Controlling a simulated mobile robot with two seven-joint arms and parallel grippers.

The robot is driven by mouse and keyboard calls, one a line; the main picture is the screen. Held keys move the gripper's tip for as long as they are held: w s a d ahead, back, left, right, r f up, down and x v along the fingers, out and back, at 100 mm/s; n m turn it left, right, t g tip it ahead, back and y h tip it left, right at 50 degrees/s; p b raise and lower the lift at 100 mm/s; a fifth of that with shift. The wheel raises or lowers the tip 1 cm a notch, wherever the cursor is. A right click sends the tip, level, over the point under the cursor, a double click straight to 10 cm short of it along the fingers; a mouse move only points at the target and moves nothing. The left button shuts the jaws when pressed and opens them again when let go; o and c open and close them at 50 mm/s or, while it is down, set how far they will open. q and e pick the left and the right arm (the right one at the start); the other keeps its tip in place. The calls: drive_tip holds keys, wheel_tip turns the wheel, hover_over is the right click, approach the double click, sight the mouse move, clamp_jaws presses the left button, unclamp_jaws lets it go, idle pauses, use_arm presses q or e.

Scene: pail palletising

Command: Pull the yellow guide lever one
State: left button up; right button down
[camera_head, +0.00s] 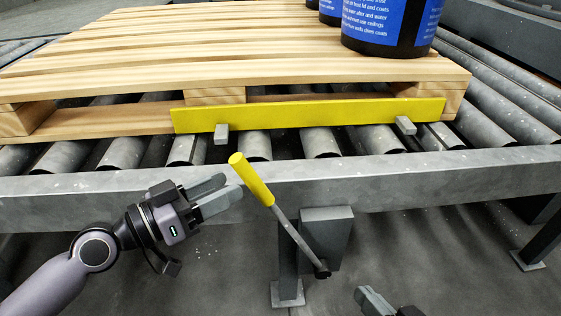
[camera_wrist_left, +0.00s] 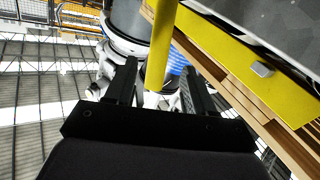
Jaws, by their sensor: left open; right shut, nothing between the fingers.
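The yellow guide lever (camera_head: 252,180) has a yellow grip on a thin grey rod, tilted up and left from a grey block at the conveyor's front. My left gripper (camera_head: 228,191) is open just left of the yellow grip, its fingers pointing at it. In the left wrist view, the yellow grip (camera_wrist_left: 163,45) shows between and beyond the two open fingers (camera_wrist_left: 160,88). Whether it touches a finger cannot be told. My right gripper (camera_head: 372,299) is low at the bottom edge, shut and empty, partly cut off. The yellow guide bar (camera_head: 310,113) lies along the pallet's front side.
A wooden pallet (camera_head: 200,67) rests on the roller conveyor (camera_head: 320,143). Several black pails with blue labels (camera_head: 385,22) stand on its far right. The grey conveyor rail (camera_head: 420,183) runs behind the lever. The floor in front is open around the conveyor legs.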

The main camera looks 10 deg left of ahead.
use_arm(q)
drive_tip(key=shift+p+x, duration=0.5)
drive_tip(key=shift+x, duration=3.6)
drive_tip(key=shift+d, duration=0.1)
clamp_jaws()
